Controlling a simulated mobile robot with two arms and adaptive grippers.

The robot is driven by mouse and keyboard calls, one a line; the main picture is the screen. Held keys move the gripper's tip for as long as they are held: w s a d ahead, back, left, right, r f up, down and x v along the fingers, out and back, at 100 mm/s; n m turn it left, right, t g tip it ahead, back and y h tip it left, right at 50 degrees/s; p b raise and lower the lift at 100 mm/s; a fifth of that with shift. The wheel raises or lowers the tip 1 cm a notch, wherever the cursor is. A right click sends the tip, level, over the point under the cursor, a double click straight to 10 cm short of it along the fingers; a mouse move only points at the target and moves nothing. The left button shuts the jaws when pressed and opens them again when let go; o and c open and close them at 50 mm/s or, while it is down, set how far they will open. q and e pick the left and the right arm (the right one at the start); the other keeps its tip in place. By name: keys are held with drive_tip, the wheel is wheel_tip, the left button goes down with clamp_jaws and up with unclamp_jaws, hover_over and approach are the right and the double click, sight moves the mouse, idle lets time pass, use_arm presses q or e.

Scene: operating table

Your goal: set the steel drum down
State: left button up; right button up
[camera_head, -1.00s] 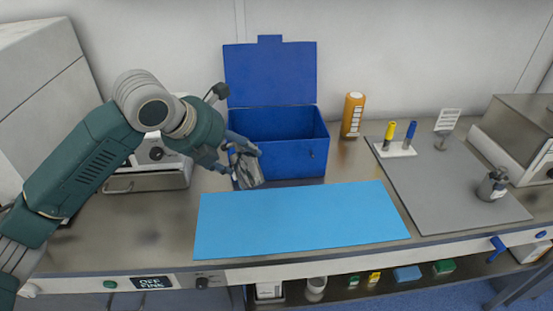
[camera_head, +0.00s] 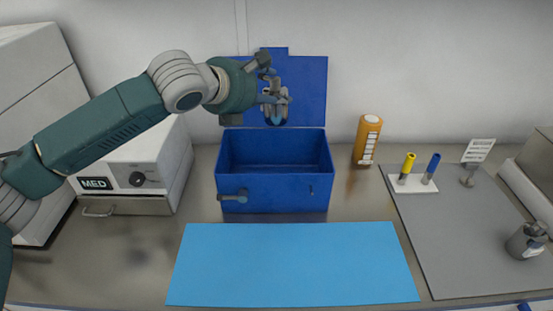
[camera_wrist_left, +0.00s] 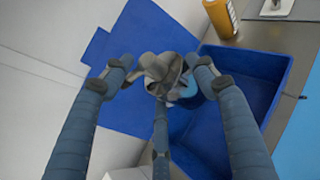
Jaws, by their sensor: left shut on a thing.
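My left gripper (camera_head: 268,92) is raised at the open lid of the blue box. It is shut on a grey metallic thing, which I take for the steel drum (camera_head: 277,108). The drum hangs in the air above the back part of the box, partly covered by the fingers. My right gripper is not in view.
The open blue box (camera_head: 262,193) appears empty in the head view. A light blue mat (camera_head: 295,265) lies clear in front. An orange bottle (camera_head: 367,140) stands right of the box. A grey mat (camera_head: 450,255) holds a white rack (camera_head: 412,183) and a grey canister (camera_head: 527,241).

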sight(267, 119)
use_arm(q)
drive_tip(key=f, duration=0.4)
drive_tip(key=s+f, duration=0.1)
drive_tip(key=f, duration=0.2)
drive_tip(key=shift+a+p, duration=0.3)
drive_tip(key=shift+p, duration=0.1)
wheel_tip(267, 119, down, 11)
drive_tip(key=shift+w+d+p, duration=0.15)
drive_tip(key=shift+w+p, duration=0.1)
drive_tip(key=shift+p, duration=0.2)
drive_tip(key=o, duration=1.8)
drive_tip(key=shift+o, duration=0.2)
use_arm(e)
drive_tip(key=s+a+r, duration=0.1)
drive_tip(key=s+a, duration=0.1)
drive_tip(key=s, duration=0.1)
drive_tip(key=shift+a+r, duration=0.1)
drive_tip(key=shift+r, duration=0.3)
